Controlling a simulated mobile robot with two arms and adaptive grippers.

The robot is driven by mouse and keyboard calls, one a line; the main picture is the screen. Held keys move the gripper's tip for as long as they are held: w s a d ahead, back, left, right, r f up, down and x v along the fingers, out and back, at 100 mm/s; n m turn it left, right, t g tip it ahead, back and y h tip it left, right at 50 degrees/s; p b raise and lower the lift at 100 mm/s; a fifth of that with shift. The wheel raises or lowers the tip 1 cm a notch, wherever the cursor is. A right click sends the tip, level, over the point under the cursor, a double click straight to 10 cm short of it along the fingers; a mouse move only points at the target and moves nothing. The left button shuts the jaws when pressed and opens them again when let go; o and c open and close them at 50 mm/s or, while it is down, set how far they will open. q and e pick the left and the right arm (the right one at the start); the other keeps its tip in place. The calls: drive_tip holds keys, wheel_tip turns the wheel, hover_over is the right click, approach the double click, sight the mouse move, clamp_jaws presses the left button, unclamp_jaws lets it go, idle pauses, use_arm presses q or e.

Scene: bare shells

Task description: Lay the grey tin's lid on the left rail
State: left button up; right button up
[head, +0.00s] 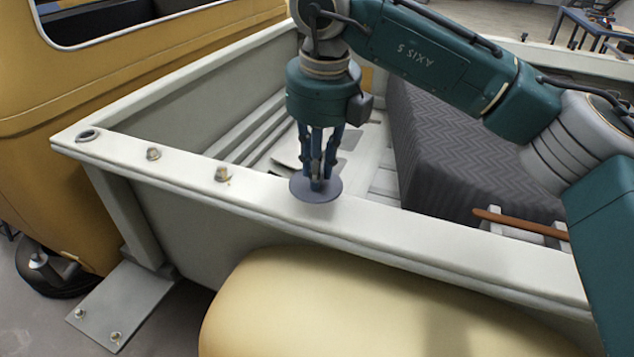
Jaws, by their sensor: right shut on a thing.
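The lid (303,193) is a flat grey-blue disc. My right gripper (317,180) points straight down and is shut on the lid, at the middle of its top. The lid is level, over the pale rail (400,232) that runs along the near side of the truck bed. I cannot tell whether its underside touches the rail or hangs just above it. The body of the grey tin cannot be made out. My left gripper is not in view.
A zigzag-patterned dark block (455,150) and a brown bar (520,223) lie in the bed. The rail right of the lid is clear.

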sight(320, 191)
wheel_tip(320, 191, down, 4)
drive_tip(key=shift+f+p, duration=0.1)
drive_tip(key=shift+p, duration=0.4)
drive_tip(key=o, duration=1)
drive_tip(key=shift+c, duration=0.2)
drive_tip(key=shift+r+b, duration=0.35)
drive_tip(key=shift+r, duration=0.15)
wheel_tip(320, 191, up, 11)
drive_tip(key=s+b, duration=0.1)
drive_tip(key=b, duration=0.1)
drive_tip(key=shift+s+d+b, duration=0.3)
drive_tip(key=shift+b, duration=0.1)
